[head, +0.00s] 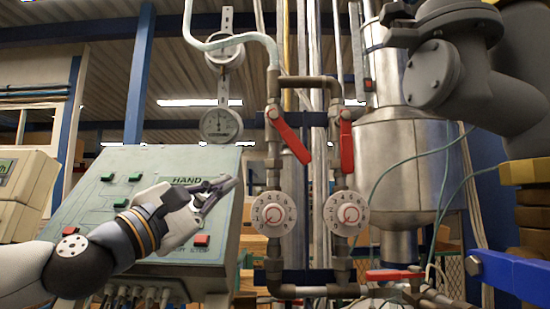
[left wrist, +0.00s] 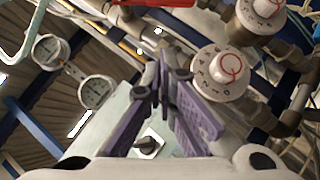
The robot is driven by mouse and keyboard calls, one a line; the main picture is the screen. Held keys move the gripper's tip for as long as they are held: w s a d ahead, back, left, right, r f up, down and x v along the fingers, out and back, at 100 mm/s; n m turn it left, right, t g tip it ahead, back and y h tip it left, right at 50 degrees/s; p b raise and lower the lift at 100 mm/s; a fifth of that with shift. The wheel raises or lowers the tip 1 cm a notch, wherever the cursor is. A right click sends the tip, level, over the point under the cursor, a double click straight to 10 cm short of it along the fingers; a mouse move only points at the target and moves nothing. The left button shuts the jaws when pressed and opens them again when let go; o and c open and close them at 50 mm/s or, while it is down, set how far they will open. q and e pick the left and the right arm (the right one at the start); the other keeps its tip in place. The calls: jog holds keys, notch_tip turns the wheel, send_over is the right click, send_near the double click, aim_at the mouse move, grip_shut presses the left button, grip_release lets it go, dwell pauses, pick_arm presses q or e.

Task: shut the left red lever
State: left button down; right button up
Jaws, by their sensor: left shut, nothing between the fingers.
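The left red lever (head: 290,137) sits on the left vertical pipe and slants down to the right, away from the pipe. The right red lever (head: 347,145) hangs straight down along its own pipe. My left gripper (head: 230,184) is shut and empty in front of the control panel, left of and lower than the left lever, apart from it. In the left wrist view the closed fingers (left wrist: 165,78) show beside a white dial (left wrist: 220,72). A red piece is cut off at that view's top edge; I cannot tell which lever it is. My right gripper is out of view.
Two white dials, the left (head: 273,213) and the right (head: 347,213), sit on the pipes below the levers. Round gauges (head: 221,125) hang left of the pipes. The sloped control panel (head: 110,205) stands behind my left arm. A steel tank (head: 405,160) stands at right.

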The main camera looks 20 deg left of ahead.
aim_at(289, 137)
pick_arm(q)
jog(key=shift+m, duration=0.4)
jog(key=x, duration=0.3)
jog(key=d+x, duration=0.1)
jog(key=x, duration=0.3)
jog(key=s+d+x, duration=0.1)
jog(key=x, duration=0.3)
jog(key=shift+w+d+r, duration=0.1)
jog(key=shift+w+r, duration=0.05)
jog(key=shift+r, duration=0.2)
jog(key=shift+w+d+r, duration=0.15)
jog(key=shift+d+r, duration=0.05)
jog(key=shift+d, duration=0.2)
jog(key=shift+w+f, duration=0.15)
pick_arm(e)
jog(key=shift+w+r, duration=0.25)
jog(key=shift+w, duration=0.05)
